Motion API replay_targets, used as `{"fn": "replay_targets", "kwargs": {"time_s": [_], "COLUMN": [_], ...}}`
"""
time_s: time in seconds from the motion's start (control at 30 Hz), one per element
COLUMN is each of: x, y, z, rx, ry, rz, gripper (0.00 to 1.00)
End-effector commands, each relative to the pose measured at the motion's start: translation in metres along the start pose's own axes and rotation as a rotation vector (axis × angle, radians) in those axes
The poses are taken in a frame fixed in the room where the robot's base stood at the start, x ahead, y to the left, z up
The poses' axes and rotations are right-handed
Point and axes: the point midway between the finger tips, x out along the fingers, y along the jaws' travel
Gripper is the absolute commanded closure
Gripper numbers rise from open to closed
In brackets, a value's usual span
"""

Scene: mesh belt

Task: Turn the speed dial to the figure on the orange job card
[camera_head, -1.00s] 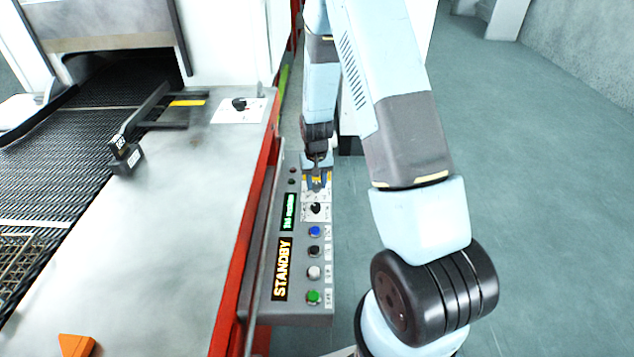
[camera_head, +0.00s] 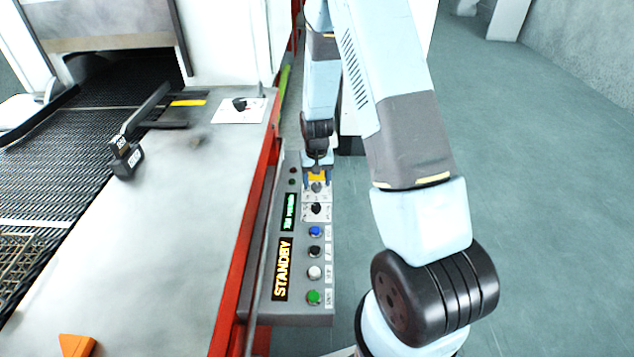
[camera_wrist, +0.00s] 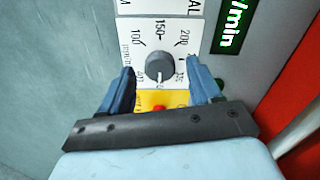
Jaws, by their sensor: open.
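The speed dial (camera_wrist: 159,67) is a dark grey round knob on a white scale plate in the wrist view. Its white mark points toward the bottom of that picture. 100, 150 and 200 are legible; the lower figures are partly hidden. My gripper (camera_wrist: 162,88) is open, with one blue finger at each side just below the knob, and no contact shows. In the head view, my gripper (camera_head: 317,181) is over the far part of the control panel, by the grey knob (camera_head: 316,188). An orange piece (camera_head: 75,345) lies at the bottom left; no figure on it is legible.
A yellow plate with a red button (camera_wrist: 158,107) lies below the dial in the wrist view. The panel has a black knob (camera_head: 316,208), several buttons, and an amber STANDBY display (camera_head: 283,269). A red frame edge (camera_head: 246,255) runs alongside. Floor at right is open.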

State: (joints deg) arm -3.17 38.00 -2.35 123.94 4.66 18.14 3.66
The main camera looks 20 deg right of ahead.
Motion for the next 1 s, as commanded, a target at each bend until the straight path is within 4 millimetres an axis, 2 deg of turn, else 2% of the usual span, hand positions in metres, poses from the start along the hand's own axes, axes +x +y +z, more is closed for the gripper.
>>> {"fn": "replay_targets", "kwargs": {"time_s": [0.6, 0.8, 1.0], "x": [-0.101, -0.122, -0.129], "y": [0.000, 0.000, 0.000], "z": [0.000, 0.000, 0.000], "rx": [-0.002, -0.001, 0.000], "ry": [0.003, 0.001, 0.000], "rz": [0.000, 0.000, 0.000], "gripper": [0.37, 0.37, 0.37]}}
